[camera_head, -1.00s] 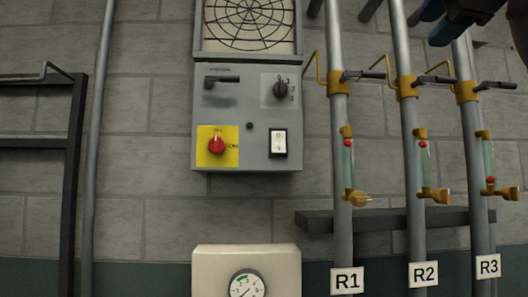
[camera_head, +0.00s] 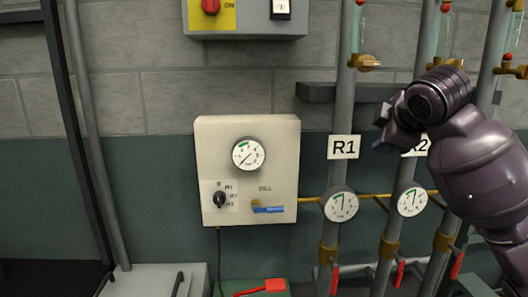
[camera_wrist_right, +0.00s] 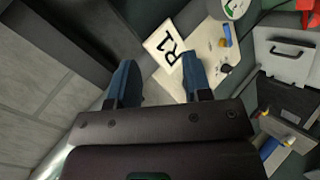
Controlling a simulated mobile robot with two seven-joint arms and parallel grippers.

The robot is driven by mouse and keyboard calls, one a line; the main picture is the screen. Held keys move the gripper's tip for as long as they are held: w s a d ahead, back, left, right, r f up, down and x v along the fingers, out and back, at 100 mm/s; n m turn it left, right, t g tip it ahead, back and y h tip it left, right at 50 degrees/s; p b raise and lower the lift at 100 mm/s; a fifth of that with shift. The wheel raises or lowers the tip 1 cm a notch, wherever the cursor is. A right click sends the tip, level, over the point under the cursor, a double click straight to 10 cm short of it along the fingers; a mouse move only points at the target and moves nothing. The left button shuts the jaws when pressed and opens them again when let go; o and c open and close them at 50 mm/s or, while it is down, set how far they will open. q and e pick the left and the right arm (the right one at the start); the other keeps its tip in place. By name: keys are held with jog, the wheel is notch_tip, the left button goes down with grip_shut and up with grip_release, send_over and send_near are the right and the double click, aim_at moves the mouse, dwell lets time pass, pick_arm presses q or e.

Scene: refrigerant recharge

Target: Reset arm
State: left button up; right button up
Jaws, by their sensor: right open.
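My right arm comes in from the right in the head view, with its gripper (camera_head: 393,128) in front of the pipes, near the R2 label (camera_head: 415,147). In the right wrist view the two blue fingers of the right gripper (camera_wrist_right: 158,72) stand apart with nothing held between them. The R1 label (camera_wrist_right: 172,50) shows beyond the fingertips there, and also in the head view (camera_head: 343,147). My left gripper is not in view.
A beige box with a gauge (camera_head: 248,155), a selector knob (camera_head: 219,199) and a blue fill valve (camera_head: 268,210) is on the wall. Pipes with gauges (camera_head: 340,204) and red-handled valves stand right of it. A grey control box (camera_head: 245,20) is above.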

jog(key=s+f+m+g, duration=0.15)
jog(key=s+f, duration=0.25)
jog(key=f, duration=0.5)
jog(key=s+f+m+g, duration=0.1)
jog(key=s+f+m, duration=0.15)
jog(key=f, duration=0.75)
jog(key=s+f+m+g, duration=0.1)
jog(key=s+f, duration=0.4)
jog(key=f, duration=0.4)
jog(key=s+d+f+m+g, duration=0.1)
jog(key=s+f+m, duration=0.3)
jog(key=s, duration=0.5)
jog(key=s+d+f+m+g+h, duration=0.1)
jog(key=s+f+m, duration=0.1)
jog(key=s+f, duration=0.5)
jog(key=s+d+f+m+g, duration=0.1)
jog(key=s+f+m, duration=0.25)
jog(key=s, duration=0.65)
jog(key=w+f+n+t, duration=0.1)
jog(key=w+f+t, duration=0.6)
jog(key=f, duration=0.4)
jog(key=shift+w+t+y, duration=0.25)
jog(key=shift+t+y, duration=0.05)
jog(key=shift+t, duration=0.05)
jog(key=shift+f+n, duration=0.1)
jog(key=shift+n, duration=0.15)
